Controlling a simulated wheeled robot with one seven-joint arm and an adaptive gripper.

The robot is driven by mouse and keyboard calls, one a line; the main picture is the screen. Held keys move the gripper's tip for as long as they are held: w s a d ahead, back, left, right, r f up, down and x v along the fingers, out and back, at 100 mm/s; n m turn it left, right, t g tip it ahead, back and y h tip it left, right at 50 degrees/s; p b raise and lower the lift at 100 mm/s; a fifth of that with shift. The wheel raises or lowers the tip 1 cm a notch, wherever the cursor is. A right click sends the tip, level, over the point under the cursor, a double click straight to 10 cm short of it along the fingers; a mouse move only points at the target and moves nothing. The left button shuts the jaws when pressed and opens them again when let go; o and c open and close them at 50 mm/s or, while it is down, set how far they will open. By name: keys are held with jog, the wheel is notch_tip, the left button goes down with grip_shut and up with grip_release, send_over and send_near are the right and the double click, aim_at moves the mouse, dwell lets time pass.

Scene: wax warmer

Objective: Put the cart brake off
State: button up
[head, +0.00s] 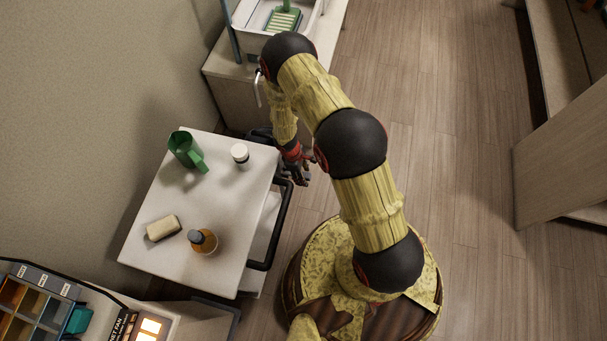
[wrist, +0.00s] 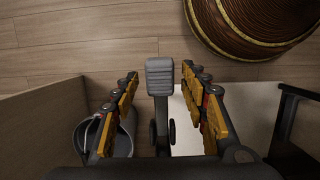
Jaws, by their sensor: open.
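The white cart (head: 165,225) stands left of my arm in the head view, with a black handle (head: 283,225) along its right side. My gripper (head: 298,174) is beside the cart's upper right corner. In the wrist view, my open gripper (wrist: 161,73) has one yellow-and-black finger on each side of a grey ribbed pedal (wrist: 159,86), apparently the cart brake. The pedal's stem runs down toward small dark wheels. I see gaps on both sides of the pedal; whether the fingers are level with it I cannot tell. The head view hides the pedal.
On the cart top are a green pitcher (head: 184,149), a white jar (head: 240,154), a tan block (head: 163,228) and an amber bottle (head: 203,241). A grey bucket (wrist: 118,137) is left of the pedal. Floor (head: 440,170) is open to the right.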

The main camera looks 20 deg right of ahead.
jog(key=v, duration=1.2)
jog(key=shift+c, duration=0.3)
